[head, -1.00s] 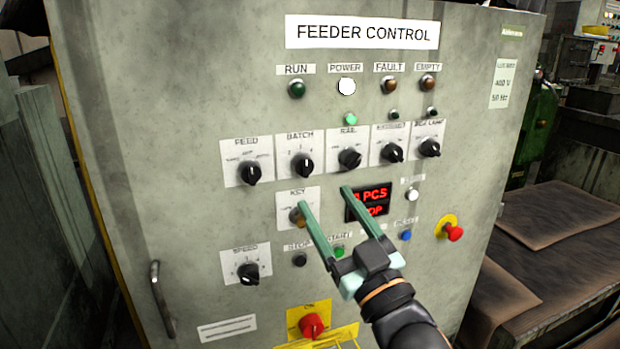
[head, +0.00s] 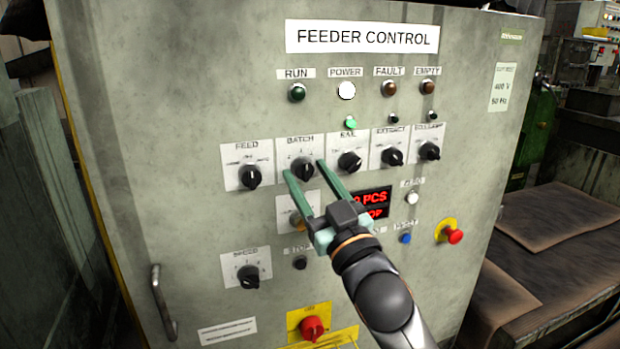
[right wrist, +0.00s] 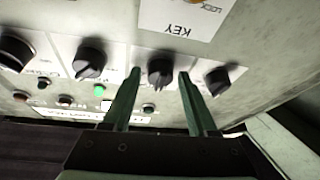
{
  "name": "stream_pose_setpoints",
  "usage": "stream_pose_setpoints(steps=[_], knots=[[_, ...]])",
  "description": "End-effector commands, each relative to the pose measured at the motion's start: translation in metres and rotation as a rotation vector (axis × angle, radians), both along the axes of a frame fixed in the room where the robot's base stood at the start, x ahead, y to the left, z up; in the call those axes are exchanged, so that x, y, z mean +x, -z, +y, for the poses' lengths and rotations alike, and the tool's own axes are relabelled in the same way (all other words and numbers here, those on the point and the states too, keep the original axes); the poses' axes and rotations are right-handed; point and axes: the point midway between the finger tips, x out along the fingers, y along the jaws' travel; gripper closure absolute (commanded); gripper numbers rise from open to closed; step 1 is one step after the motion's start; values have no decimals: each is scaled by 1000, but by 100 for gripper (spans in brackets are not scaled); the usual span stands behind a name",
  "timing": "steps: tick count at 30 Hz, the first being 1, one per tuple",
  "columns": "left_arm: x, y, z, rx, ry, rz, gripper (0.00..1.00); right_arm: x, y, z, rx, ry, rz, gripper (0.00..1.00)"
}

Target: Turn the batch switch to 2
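The batch switch (head: 302,168) is a black rotary knob on a white plate labelled BATCH, second from the left in the upper knob row. My right gripper (head: 304,167) is open, with its two green fingertips on either side of this knob and apart from each other. In the right wrist view the panel appears upside down; the batch knob (right wrist: 160,70) sits between the open fingers (right wrist: 158,76), with gaps visible on both sides. Whether the fingertips reach around the knob in depth is hard to tell. The knob's exact setting is too small to read. My left gripper is not in view.
The feed knob (head: 251,177) and rail knob (head: 349,161) stand close on either side. The key switch below is partly hidden by my gripper. A red display (head: 373,203), a red emergency button (head: 453,236) and a red rotary handle (head: 312,328) are lower on the panel.

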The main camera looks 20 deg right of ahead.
Motion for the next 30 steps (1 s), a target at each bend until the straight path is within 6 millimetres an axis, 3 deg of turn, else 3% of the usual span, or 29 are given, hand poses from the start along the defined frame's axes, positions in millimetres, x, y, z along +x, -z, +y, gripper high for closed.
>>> stream_pose_setpoints(steps=[2, 15, 23, 30], knots=[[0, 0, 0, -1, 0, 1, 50, 0, 0, 0, 0, 0, 0, 51], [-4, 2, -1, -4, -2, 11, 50, 0, 0, 0, 0, 0, 0, 100], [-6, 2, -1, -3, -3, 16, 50, 0, 0, 0, -5, 0, 0, 100], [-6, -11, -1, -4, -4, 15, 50, 0, -4, -1, -76, 0, -1, 100]])
